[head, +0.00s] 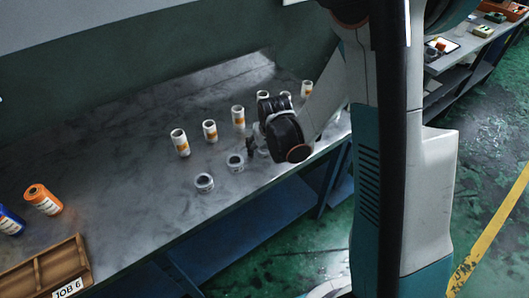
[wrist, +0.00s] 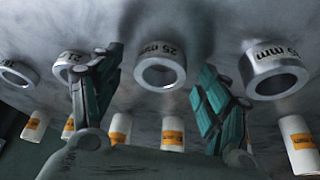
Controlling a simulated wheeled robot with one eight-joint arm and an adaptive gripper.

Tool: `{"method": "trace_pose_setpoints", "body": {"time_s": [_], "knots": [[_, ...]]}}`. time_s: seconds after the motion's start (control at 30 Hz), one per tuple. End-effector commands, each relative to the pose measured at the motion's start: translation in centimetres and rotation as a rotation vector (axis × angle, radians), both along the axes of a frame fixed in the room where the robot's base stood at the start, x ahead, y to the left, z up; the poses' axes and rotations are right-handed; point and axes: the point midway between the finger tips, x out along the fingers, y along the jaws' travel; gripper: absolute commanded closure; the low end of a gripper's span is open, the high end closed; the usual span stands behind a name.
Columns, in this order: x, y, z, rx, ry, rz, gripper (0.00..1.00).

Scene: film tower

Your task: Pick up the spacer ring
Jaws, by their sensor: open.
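Several short grey spacer rings stand in a row on the metal bench. In the wrist view one ring (wrist: 160,72), marked 25 mm, sits between the two fingers of my open gripper (wrist: 158,85), with a gap on each side. Another ring (wrist: 272,72) is to the right, its marking partly readable as mm. A ring (wrist: 70,65) is partly hidden by the left finger, and one more (wrist: 18,73) is at the far left. In the head view two rings (head: 205,183) (head: 236,162) show clearly; my gripper (head: 254,142) is beside them and hides others.
Behind the rings stands a row of white cylinders with orange labels (head: 180,142). An orange cylinder (head: 43,199), a blue one (head: 10,220) and a wooden tray marked JOB 6 (head: 45,268) are at the left. The bench middle (head: 120,190) is clear.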

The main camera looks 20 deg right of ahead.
Motion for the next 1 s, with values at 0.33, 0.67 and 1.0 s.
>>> {"method": "trace_pose_setpoints", "body": {"time_s": [0.33,0.67,1.0], "knots": [[0.0,0.0,0.1,0.0,0.0,0.0,0.8],[0.0,0.0,0.3,0.0,0.0,0.0,0.8],[-0.1,0.0,4.1,0.0,0.0,0.0,0.8]]}}
